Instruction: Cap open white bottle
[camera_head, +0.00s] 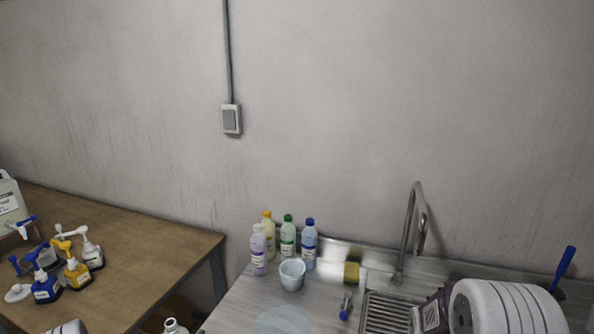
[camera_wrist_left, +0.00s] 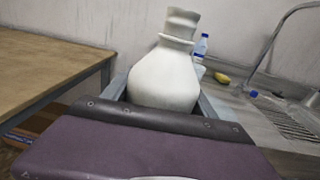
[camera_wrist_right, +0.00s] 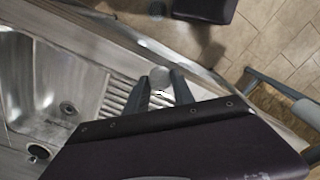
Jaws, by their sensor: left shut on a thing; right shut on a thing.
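The white bottle (camera_wrist_left: 165,78) fills the middle of the left wrist view. It looks nearly upright, with its neck pointing up. My left gripper (camera_wrist_left: 162,98) is shut around its body. Only the bottle's top (camera_head: 173,326) shows at the bottom edge of the head view; the left gripper is mostly cut off there. The right arm hides this cap in the head view. Cap and bottle are well apart.
Several small bottles (camera_head: 288,238) and a pale cup (camera_head: 292,274) stand at the back of the steel counter. A yellow sponge (camera_head: 351,272) lies near the faucet (camera_head: 410,232). The brown table (camera_head: 150,262) at left holds several pump bottles (camera_head: 77,272). Counter between the bottles and front looks mostly clear.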

